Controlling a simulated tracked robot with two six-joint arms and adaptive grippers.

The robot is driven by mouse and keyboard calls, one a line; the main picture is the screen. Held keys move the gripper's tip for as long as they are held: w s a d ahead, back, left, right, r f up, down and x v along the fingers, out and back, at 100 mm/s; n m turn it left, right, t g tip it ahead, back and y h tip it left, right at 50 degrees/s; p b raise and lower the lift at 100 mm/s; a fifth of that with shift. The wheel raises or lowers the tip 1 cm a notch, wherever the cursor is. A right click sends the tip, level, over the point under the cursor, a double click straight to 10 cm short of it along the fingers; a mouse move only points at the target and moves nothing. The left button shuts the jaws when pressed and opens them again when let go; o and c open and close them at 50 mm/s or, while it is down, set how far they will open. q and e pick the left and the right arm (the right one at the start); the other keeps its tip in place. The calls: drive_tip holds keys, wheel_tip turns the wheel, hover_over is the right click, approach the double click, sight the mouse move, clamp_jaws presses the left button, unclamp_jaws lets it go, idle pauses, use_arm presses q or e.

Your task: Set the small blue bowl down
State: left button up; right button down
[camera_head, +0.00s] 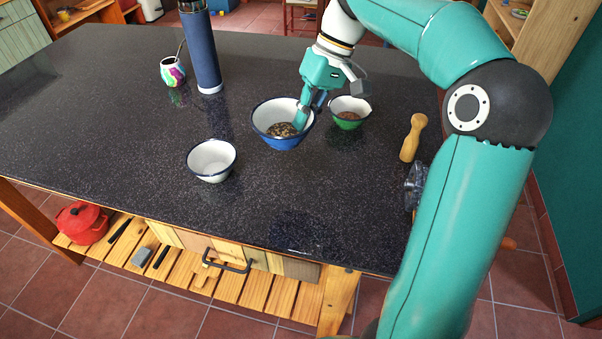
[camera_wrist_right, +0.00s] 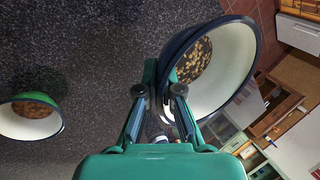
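The small blue bowl (camera_head: 281,140) has a white inside and a dark rim and holds brown and pale bits. It is near the middle of the dark speckled counter (camera_head: 110,130); I cannot tell whether its base touches the top. My right gripper (camera_head: 303,116) reaches down at the bowl's right side. In the right wrist view, the two fingers of my right gripper (camera_wrist_right: 165,98) are closed on the near rim of the blue bowl (camera_wrist_right: 222,75), which looks tilted there. My left gripper is not in view.
A green bowl (camera_head: 347,121) with brown contents stands just right; it also shows in the wrist view (camera_wrist_right: 30,118). An empty white bowl (camera_head: 211,161) stands front left. The left counter is clear.

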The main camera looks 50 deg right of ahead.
sight(298, 181)
wheel_tip(298, 181, down, 14)
drive_tip(key=shift+f, duration=0.1)
drive_tip(key=shift+b, duration=0.3)
drive_tip(key=c, duration=1.6)
unclamp_jaws()
drive_tip(key=shift+d, duration=0.1)
drive_tip(key=v, duration=1.2)
drive_tip(key=shift+p, duration=0.4)
